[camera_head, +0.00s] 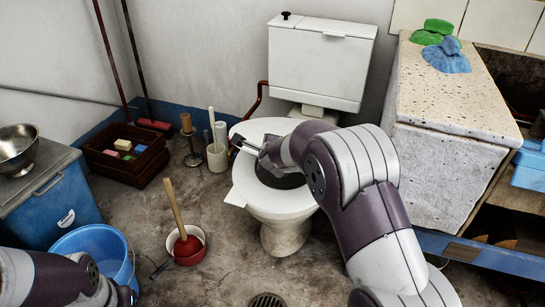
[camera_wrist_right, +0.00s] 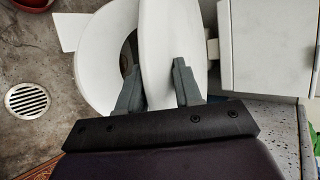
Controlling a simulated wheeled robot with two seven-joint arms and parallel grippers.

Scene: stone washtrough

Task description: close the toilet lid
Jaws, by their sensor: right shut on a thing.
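The white toilet lid (camera_head: 262,126) is tilted up from the bowl, between upright and flat, in the head view. In the right wrist view the lid (camera_wrist_right: 165,35) stands between the grey fingers of my right gripper (camera_wrist_right: 156,70). My right gripper (camera_head: 243,144) is shut on the lid at its left edge in the head view. Below it is the white seat ring (camera_head: 275,203) around the dark bowl opening; the ring also shows in the wrist view (camera_wrist_right: 92,72). My right arm hides part of the lid and bowl. My left gripper is out of view; only my left arm shows at lower left.
The cistern (camera_head: 320,65) stands behind the toilet. A speckled stone counter (camera_head: 450,95) is close on the right. A brush holder (camera_head: 217,157), a plunger in a red pot (camera_head: 189,248) and a blue bucket (camera_head: 98,250) stand left. The floor around the drain (camera_head: 266,300) is clear.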

